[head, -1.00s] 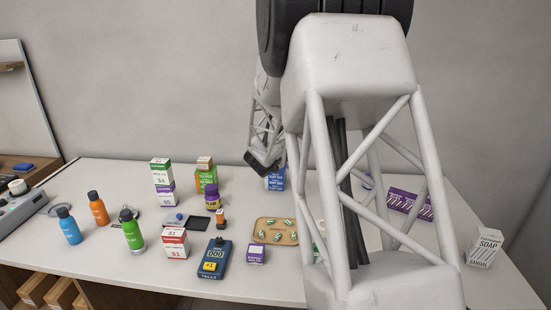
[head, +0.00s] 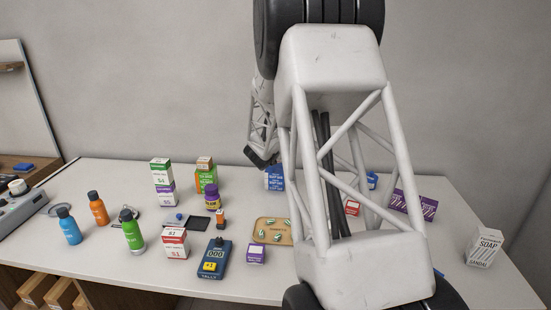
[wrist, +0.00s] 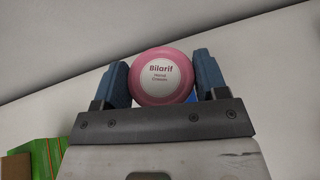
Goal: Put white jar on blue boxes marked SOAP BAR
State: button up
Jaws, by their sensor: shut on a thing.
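My gripper (wrist: 163,78) is shut on a round jar (wrist: 163,76) in the wrist view. The jar shows a pink top with a white label reading "Bilarif"; its side is hidden, so I cannot tell whether its body is white. Blue fingers press it from left and right. In the head view the blue SOAP BAR boxes (head: 274,179) stand near the back of the counter, partly behind my arm. My forearm's dark end hangs just above and left of them; the jar cannot be made out there. A sliver of blue shows behind the jar in the wrist view.
A green and orange box stack (head: 206,176) stands left of the blue boxes and shows at lower left in the wrist view. My arm covers the counter's right middle.

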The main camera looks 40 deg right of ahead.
jog(key=shift+w+d, duration=0.15)
jog(key=shift+w, duration=0.1)
jog(key=shift+f, duration=1.8)
jog(key=shift+f, duration=0.15)
jog(key=o, duration=1)
jog(key=shift+c, duration=0.2)
jog(key=shift+r, duration=0.2)
jog(key=v, duration=1.1)
jog(key=shift+s+a+r, duration=0.15)
jog(key=shift+s+a, duration=0.05)
jog(key=shift+a, duration=0.15)
